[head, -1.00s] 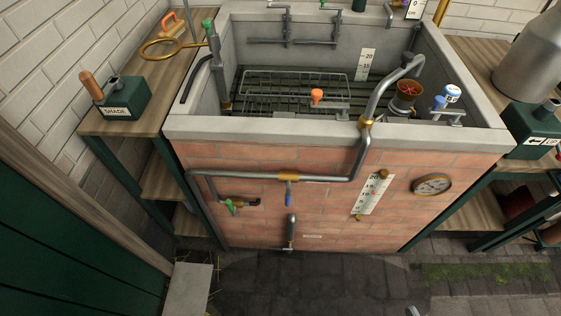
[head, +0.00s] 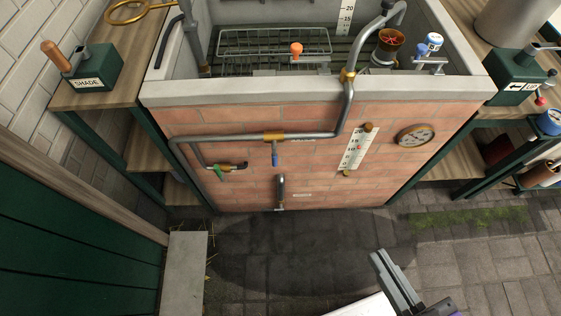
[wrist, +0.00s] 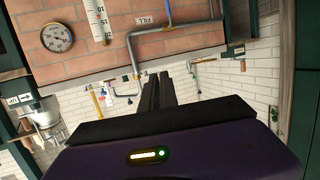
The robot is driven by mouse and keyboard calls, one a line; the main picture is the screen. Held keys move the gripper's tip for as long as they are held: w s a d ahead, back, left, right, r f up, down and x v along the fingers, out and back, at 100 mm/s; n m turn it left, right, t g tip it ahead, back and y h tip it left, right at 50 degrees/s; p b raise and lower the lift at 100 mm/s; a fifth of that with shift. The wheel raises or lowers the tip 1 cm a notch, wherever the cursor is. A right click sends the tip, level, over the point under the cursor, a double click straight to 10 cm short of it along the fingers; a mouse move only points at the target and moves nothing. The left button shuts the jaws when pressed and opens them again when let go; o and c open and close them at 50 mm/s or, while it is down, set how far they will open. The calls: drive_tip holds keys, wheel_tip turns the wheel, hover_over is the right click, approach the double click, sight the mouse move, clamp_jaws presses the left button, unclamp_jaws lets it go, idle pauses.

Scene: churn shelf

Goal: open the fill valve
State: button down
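The fill valve is a brass body (head: 273,137) on the horizontal grey pipe across the brick front of the tank, with a blue-tipped lever (head: 275,158) hanging straight down below it. My gripper (head: 381,256) is at the lower right of the head view, over the paving and apart from the tank. Its two dark fingers (wrist: 160,78) lie close together in the wrist view, with nothing between them.
A green-handled valve (head: 220,171) is left of the fill valve, and a drain pipe (head: 280,192) juts out below. A level scale (head: 355,150) and a round gauge (head: 416,135) are to the right. Shelves (head: 86,92) flank the tank. The paving in front is clear.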

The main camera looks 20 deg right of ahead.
drive_tip(key=w+d+f+m+t+y+b, duration=0.1)
drive_tip(key=w+f+m+y, duration=0.4)
drive_tip(key=w+f+m, duration=0.9)
drive_tip(key=shift+w+d+f+m+t+b, duration=0.4)
drive_tip(key=shift+w+f+b, duration=0.55)
drive_tip(key=shift+w+f, duration=3.3)
drive_tip(key=shift+s+a+f, duration=0.1)
drive_tip(key=shift+s+f, duration=0.15)
drive_tip(key=shift+w, duration=0.1)
